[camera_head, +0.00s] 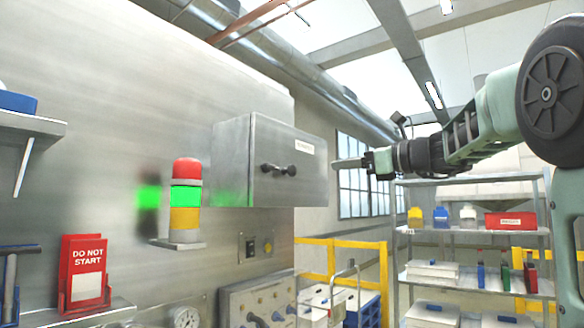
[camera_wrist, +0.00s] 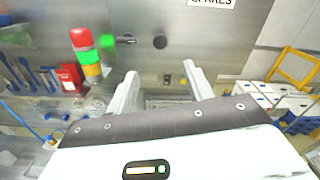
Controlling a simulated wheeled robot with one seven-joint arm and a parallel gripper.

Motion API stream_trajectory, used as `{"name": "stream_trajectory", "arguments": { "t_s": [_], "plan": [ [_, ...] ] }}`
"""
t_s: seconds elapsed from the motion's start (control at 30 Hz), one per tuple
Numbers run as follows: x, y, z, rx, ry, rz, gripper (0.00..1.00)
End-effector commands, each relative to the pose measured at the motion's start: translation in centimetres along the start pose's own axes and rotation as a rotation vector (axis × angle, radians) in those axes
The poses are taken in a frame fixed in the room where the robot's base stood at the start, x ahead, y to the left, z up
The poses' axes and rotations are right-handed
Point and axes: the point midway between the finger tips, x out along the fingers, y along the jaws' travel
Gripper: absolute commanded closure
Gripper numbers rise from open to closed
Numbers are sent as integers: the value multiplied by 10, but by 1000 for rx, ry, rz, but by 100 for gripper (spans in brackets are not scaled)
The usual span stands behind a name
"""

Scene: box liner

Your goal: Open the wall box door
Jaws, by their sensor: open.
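The wall box (camera_head: 231,165) is a grey metal cabinet on the wall, and its door (camera_head: 300,190) looks shut. A dark handle (camera_head: 278,170) sits on the door below a white label. My gripper (camera_head: 337,163) is just right of the box in the head view, apart from the handle. In the wrist view the door (camera_wrist: 210,40) fills the upper middle, with the handle (camera_wrist: 125,41) and a round dark knob above my gripper (camera_wrist: 160,70). The two fingers are spread, with nothing between them.
A red, green and yellow signal light (camera_head: 186,195) stands on a small bracket left of the box. A red "DO NOT START" sign (camera_head: 84,272) is lower left. A shelf rack (camera_head: 470,266) and yellow rails (camera_head: 340,243) are at the right. Space before the door looks free.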

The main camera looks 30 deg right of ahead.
Motion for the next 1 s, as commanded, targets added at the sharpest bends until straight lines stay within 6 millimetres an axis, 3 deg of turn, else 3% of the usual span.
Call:
{"name": "stream_trajectory", "arguments": {
  "t_s": [0.6, 0.8, 1.0],
  "plan": [
    [125, 1, 2, 2, 2, 5, 48],
    [147, 1, 0, 0, 2, 3, 48],
    [153, 1, -1, -1, 2, 2, 48]
  ]
}}
